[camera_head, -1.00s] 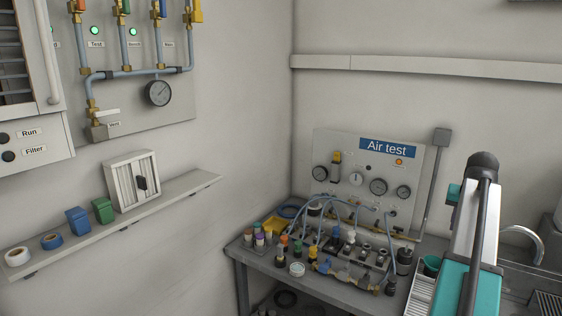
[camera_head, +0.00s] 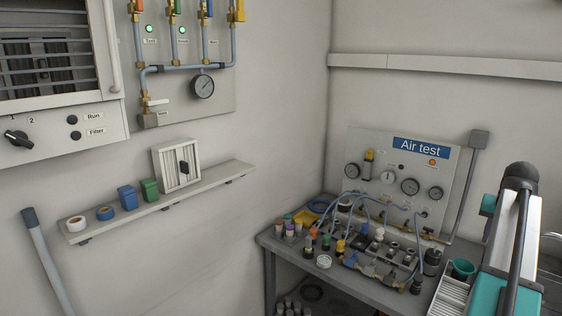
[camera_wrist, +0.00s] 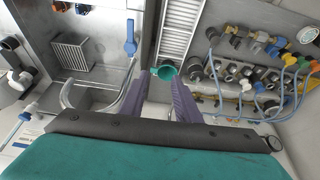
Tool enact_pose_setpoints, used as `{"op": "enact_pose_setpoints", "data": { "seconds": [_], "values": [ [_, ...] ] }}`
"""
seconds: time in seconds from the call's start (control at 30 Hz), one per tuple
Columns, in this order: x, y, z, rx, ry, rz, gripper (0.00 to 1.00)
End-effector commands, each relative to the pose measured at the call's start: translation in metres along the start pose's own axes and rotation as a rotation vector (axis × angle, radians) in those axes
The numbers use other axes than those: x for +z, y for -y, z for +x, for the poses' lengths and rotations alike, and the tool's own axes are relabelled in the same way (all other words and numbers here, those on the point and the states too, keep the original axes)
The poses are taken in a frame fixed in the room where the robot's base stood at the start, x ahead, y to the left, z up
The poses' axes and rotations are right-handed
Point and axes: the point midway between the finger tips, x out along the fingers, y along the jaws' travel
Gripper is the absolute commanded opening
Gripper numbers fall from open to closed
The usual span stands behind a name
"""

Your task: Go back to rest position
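My arm (camera_head: 512,240), white and teal with a black cable, stands upright at the right edge of the head view. My gripper (camera_wrist: 160,84) shows in the wrist view as two purple fingers held apart, with nothing between them.
The grey bench (camera_head: 290,246) carries fittings, blue hoses and the Air test panel (camera_head: 402,180). A white slatted tray (camera_head: 449,300) lies near my arm. A sink basin (camera_wrist: 95,92) shows left of the fingers. A wall shelf (camera_head: 215,182) is on the left.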

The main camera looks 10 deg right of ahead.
Motion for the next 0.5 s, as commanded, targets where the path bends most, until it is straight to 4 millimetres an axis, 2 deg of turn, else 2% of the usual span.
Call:
{"op": "enact_pose_setpoints", "data": {
  "seconds": [0.37, 0.5],
  "values": [
    [0.026, 0.068, 0.058, -0.032, 0.07, -0.083, 0.3],
    [0.053, 0.109, 0.098, -0.048, 0.121, -0.135, 0.3]
  ]
}}
